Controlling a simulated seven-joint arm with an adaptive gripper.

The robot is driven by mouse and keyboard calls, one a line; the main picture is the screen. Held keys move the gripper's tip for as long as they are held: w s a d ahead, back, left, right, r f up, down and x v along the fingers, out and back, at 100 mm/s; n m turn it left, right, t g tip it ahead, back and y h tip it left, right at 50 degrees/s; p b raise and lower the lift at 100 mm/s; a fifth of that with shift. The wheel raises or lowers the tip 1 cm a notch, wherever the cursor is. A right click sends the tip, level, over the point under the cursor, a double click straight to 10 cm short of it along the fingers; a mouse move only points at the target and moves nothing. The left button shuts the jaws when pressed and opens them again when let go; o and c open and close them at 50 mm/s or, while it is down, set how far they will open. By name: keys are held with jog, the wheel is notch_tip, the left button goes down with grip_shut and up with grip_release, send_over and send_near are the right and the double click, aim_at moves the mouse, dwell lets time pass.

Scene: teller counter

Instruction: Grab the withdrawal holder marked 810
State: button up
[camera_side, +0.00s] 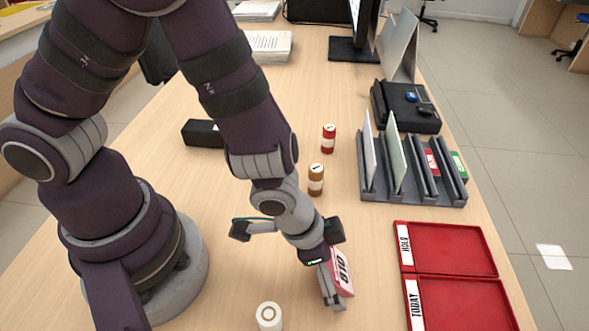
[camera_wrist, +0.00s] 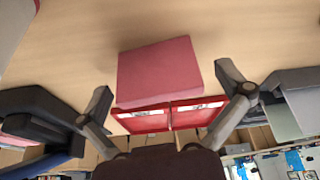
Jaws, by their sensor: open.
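The withdrawal holder marked 810 (camera_side: 342,272) is a small pink block with a white label and dark digits, near the front of the counter. In the wrist view its plain pink face (camera_wrist: 158,70) lies between the two spread fingers. My gripper (camera_side: 329,285) is down at the holder, with one finger visible along its left side; the other finger is mostly hidden. In the wrist view my gripper (camera_wrist: 163,82) is open, with visible gaps between the fingers and the pink block. I cannot tell whether a finger touches it.
Red trays labelled HOLD (camera_side: 450,250) and TODAY (camera_side: 462,303) lie to the right. A grey slotted rack (camera_side: 415,197) with upright cards stands behind them. An orange-brown roll (camera_side: 316,180), a red roll (camera_side: 328,139) and a white roll (camera_side: 269,316) stand nearby. A black box (camera_side: 203,134) is farther back.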

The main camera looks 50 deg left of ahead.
jog(key=c, duration=1.3)
jog(key=shift+o, duration=0.2)
